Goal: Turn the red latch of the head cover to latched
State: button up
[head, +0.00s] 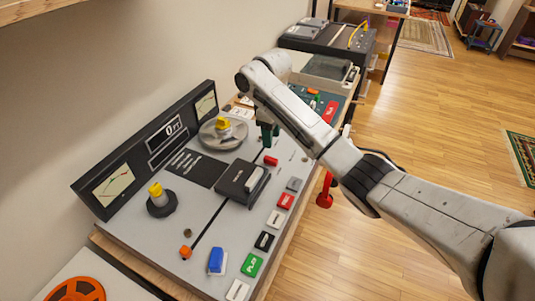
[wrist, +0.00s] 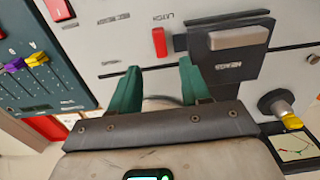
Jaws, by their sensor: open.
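The red latch (head: 271,160) is a small red bar on the grey deck panel, beside the dark head cover (head: 236,186). In the wrist view the latch (wrist: 159,42) points up and down the picture, just left of the cover (wrist: 228,66). The cover looks lowered onto the panel and has a pale bar on it. My gripper (head: 268,133) has green fingers and hangs over the panel behind the latch in the head view. In the wrist view my gripper (wrist: 157,72) is open and empty. The latch shows beyond the gap between its fingertips, not gripped.
A yellow-capped knob on a round reel base (head: 222,130) stands near the gripper; another knob (head: 160,197) stands nearer. Several coloured buttons (head: 264,241) line the panel's front edge. A green slider panel (wrist: 32,72) lies left in the wrist view. Wood floor is open at right.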

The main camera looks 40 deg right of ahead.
aim_at(271, 158)
notch_tip(271, 158, down, 9)
jog(key=shift+f, duration=0.2)
dwell(0.3)
grip_shut()
